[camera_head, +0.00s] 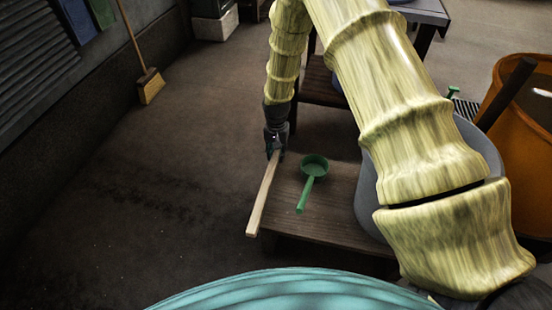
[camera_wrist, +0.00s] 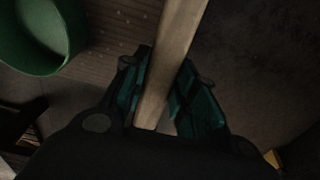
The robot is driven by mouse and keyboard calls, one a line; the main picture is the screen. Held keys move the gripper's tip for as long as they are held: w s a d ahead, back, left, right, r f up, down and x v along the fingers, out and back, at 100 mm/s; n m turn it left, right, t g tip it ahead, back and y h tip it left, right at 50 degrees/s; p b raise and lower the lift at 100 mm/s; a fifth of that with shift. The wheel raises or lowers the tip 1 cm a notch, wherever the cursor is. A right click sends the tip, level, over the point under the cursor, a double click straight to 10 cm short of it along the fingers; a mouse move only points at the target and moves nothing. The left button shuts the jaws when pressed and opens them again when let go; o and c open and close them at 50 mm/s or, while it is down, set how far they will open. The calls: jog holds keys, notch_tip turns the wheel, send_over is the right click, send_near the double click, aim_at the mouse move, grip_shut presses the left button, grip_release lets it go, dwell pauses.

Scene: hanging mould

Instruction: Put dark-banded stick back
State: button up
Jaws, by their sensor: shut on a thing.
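A pale wooden stick (camera_head: 262,197) extends from my gripper (camera_head: 275,146) toward the front, along the left edge of the low wooden table. No dark band shows on its visible part. I cannot tell whether it touches the table. In the wrist view, my gripper (camera_wrist: 164,92) is shut on the stick (camera_wrist: 176,48), with its teal-padded fingers on either side near one end. The stick runs up out of that picture.
A green ladle (camera_head: 313,168) lies on the low table (camera_head: 335,205), right of the stick. A grey bin (camera_head: 485,140) and an orange bin (camera_head: 535,150) with a dark rod (camera_head: 508,92) stand at the right. A broom (camera_head: 150,85) leans at the left wall. The floor at left is clear.

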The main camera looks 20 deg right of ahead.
jog(key=shift+w+d+f, duration=0.1)
jog(key=shift+w+d, duration=0.2)
jog(key=shift+w, duration=0.4)
jog(key=shift+f, duration=0.15)
notch_tip(320, 180, down, 3)
jog(key=shift+f+b, duration=0.15)
jog(key=shift+b, duration=0.8)
jog(key=o, duration=1)
jog(key=shift+o, duration=0.2)
notch_tip(320, 180, up, 12)
jog(key=p, duration=0.4)
